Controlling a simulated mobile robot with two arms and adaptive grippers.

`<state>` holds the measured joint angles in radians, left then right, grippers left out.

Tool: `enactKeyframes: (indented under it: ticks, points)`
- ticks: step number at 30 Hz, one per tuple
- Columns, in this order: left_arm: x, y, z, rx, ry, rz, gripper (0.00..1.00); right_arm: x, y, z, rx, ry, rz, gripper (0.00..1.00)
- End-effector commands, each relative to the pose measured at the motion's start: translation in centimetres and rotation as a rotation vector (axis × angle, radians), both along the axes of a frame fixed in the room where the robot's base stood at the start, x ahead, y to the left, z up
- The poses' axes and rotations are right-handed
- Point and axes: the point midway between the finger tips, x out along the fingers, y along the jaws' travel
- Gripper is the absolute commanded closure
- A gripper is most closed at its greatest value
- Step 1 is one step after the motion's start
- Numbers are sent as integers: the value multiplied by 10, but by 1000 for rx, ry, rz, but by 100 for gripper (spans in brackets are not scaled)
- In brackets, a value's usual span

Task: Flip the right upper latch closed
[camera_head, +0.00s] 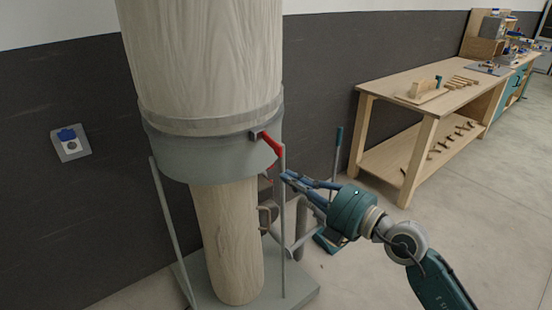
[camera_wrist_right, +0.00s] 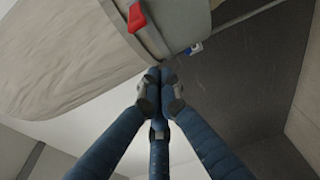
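The red latch lever (camera_head: 271,142) is on the right side of the grey metal collar (camera_head: 200,150) that surrounds the wooden form. It slants down to the right, its lower end beside a thin upright rod. The red lever also shows at the top of the right wrist view (camera_wrist_right: 136,18). My right gripper (camera_head: 286,178) is just below and right of the lever, apart from it. In the wrist view its blue fingers (camera_wrist_right: 160,88) come together at the tips, with nothing seen between them. My left gripper is not in view.
The wide wooden form (camera_head: 205,50) narrows to a wooden post (camera_head: 230,240) on a grey base plate (camera_head: 300,285). Thin upright rods flank it. A wooden workbench (camera_head: 390,85) stands at the back right.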

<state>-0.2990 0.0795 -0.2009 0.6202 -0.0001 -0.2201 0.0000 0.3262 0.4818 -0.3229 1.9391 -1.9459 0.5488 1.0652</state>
Motion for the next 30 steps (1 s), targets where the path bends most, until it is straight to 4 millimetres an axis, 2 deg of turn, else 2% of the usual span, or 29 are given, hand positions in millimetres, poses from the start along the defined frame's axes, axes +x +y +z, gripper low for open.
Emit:
enactKeyframes:
  ticks: [5,17,21,30]
  points:
    - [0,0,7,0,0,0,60,13,13,3,4,-1,0,100]
    - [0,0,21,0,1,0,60,72,73,3,2,-1,1,100]
    - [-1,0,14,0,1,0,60,81,49,-1,-3,-1,-3,100]
    - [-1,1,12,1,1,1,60,87,34,0,1,0,0,100]
